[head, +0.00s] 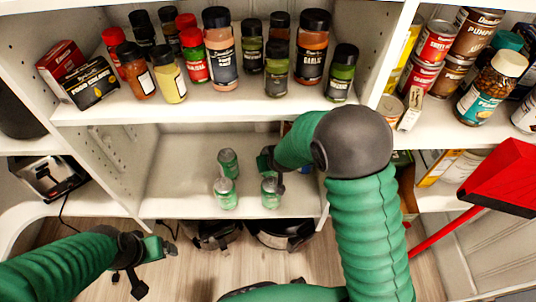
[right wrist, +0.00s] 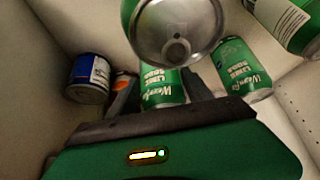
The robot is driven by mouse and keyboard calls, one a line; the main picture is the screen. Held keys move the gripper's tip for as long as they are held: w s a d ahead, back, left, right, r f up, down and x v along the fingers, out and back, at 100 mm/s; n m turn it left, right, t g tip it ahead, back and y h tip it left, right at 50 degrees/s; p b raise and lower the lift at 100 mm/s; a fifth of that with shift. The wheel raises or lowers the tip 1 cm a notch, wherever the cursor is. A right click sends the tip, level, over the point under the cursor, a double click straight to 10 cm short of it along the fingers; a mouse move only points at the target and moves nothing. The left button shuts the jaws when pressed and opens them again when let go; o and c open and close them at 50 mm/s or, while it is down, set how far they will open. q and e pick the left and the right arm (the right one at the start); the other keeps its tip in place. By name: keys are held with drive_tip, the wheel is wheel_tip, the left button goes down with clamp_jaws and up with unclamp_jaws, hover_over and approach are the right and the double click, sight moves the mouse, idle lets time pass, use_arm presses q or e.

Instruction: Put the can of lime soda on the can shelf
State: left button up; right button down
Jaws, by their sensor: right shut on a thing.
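Three green lime soda cans stand on the middle shelf (head: 180,170) in the head view: one at the back (head: 228,163), one at the front left (head: 225,194) and one at the front right (head: 271,193). My right gripper (head: 276,178) reaches in from the right and is shut on the front right can. In the right wrist view a green can label (right wrist: 160,92) shows between the fingers, with a large silver can lid (right wrist: 175,30) close above it. My left gripper (head: 145,265) is low at the left, away from the shelf; its jaw gap is unclear.
Spice jars (head: 220,40) crowd the upper shelf. More cans and jars (head: 435,45) fill the right shelf. A blue and white can (right wrist: 88,78) stands left in the right wrist view. The middle shelf's left part is clear. A red dustpan (head: 500,175) is at right.

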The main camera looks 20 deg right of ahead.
drive_tip(key=shift+s+f, duration=0.15)
drive_tip(key=shift+f, duration=0.05)
use_arm(q)
drive_tip(key=shift+s+f, duration=0.2)
drive_tip(key=shift+f, duration=0.15)
use_arm(e)
drive_tip(key=shift+c, duration=2.1)
unclamp_jaws()
